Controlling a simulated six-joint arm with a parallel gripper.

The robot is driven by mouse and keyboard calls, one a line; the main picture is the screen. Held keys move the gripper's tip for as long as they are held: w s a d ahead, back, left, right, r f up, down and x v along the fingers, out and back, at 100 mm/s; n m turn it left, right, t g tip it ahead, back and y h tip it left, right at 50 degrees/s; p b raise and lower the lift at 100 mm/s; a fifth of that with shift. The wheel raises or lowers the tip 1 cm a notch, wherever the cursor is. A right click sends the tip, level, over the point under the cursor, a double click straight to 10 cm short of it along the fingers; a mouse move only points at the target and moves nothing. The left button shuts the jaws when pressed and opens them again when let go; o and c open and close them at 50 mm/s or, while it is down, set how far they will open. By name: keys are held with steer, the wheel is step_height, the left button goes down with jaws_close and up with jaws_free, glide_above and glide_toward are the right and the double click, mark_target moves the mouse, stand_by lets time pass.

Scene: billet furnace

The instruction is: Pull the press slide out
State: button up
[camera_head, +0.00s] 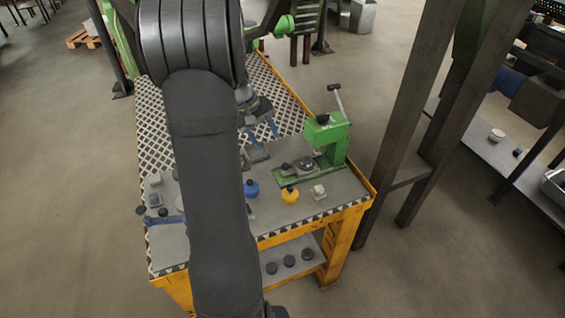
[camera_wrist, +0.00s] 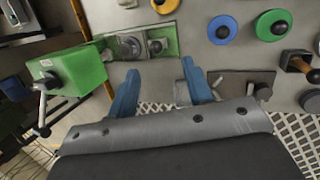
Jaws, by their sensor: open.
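The green press (camera_head: 328,135) stands at the right of the bench in the head view, with a lever on top. It also shows at the upper left of the wrist view (camera_wrist: 78,70). Its slide has a small dark knob (camera_head: 286,166) at the left end, beside a round grey die seat (camera_head: 306,163); the wrist view shows the knob (camera_wrist: 155,46) too. The slide sits on the green base. My gripper (camera_head: 262,142) has blue fingers, is open and empty, and is left of the press. In the wrist view the fingers (camera_wrist: 160,70) straddle bare bench below the knob, apart from it.
A dark plate with a knob (camera_wrist: 245,84) lies right of my fingers. A steel post (camera_head: 412,100) stands right of the bench.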

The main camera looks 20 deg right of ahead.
mark_target(285, 164)
step_height(285, 164, up, 4)
steer(key=d+m+t+y, duration=0.1)
steer(key=d+m+t, duration=0.1)
steer(key=d+m, duration=0.1)
steer(key=x, duration=1.7)
steer(key=shift+a+f, duration=0.35)
steer(key=shift+c, duration=0.5)
